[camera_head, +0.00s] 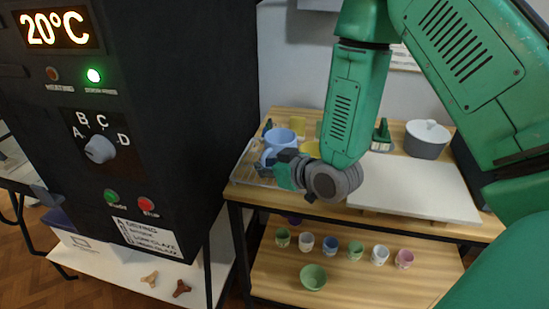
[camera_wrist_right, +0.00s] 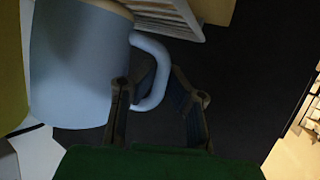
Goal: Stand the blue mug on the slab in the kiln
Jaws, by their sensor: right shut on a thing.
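The blue mug (camera_head: 281,137) is at the left end of the wooden table, among other pots. In the right wrist view the mug (camera_wrist_right: 80,65) fills the upper left, with its handle toward my fingers. My right gripper (camera_head: 273,163) is at the mug's near side. The right wrist view shows the gripper (camera_wrist_right: 152,85) shut on the handle, one finger on each side. Whether the mug's base touches anything is hidden. The black kiln (camera_head: 160,90) stands at the left, its panel reading 20°C. Its inside and the slab do not show. My left gripper is out of view.
A clear tray (camera_head: 256,172) lies under the mug, with yellow pots (camera_head: 298,125) nearby. A white board (camera_head: 415,190) and a lidded grey pot (camera_head: 427,139) are to the right. Several small cups and a green bowl (camera_head: 313,277) stand on the lower shelf.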

